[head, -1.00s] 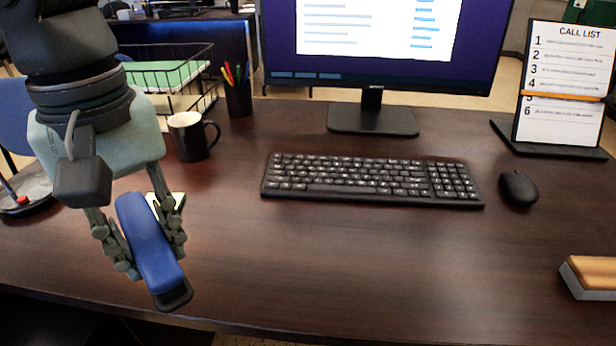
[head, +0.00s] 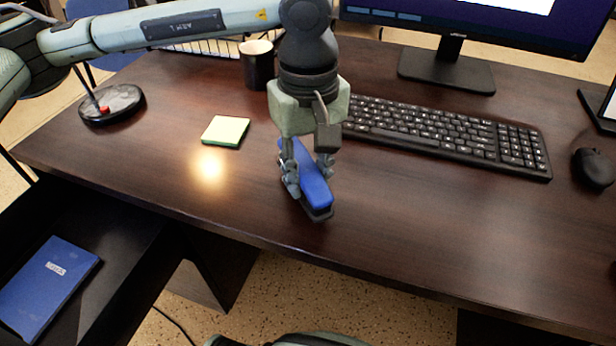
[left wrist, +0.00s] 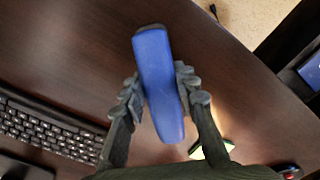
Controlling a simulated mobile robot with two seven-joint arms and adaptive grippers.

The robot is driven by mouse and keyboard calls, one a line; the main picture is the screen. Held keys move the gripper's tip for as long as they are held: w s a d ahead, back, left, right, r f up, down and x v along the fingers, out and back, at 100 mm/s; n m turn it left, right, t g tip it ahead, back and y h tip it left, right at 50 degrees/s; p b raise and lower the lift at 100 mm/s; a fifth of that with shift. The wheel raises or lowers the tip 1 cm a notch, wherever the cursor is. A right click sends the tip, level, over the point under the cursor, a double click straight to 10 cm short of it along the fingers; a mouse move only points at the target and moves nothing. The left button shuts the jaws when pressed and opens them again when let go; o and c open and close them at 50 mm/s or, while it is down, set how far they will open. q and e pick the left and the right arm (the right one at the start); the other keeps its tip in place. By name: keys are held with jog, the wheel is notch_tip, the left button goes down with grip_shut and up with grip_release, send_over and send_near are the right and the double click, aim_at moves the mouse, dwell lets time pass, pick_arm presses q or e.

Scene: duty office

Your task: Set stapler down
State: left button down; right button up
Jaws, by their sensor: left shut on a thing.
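The blue stapler (head: 315,186) with a dark base is between the fingers of my left gripper (head: 306,178), near the front edge of the desk (head: 420,240). The gripper is shut on it and points down. The stapler's black end faces the front edge. It is at or just above the desk top; I cannot tell whether it touches. In the left wrist view the stapler (left wrist: 158,85) lies lengthwise between both fingers (left wrist: 160,95). My right gripper is not in view.
A keyboard (head: 450,138) lies right of the gripper, with a mouse (head: 594,168) beyond. A sticky-note pad (head: 225,131) and a black mug (head: 257,65) are to the left and behind. An open drawer at lower left holds a blue book (head: 45,285). The front right desk is clear.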

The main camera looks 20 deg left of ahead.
pick_arm(q)
jog(key=shift+f, duration=0.8)
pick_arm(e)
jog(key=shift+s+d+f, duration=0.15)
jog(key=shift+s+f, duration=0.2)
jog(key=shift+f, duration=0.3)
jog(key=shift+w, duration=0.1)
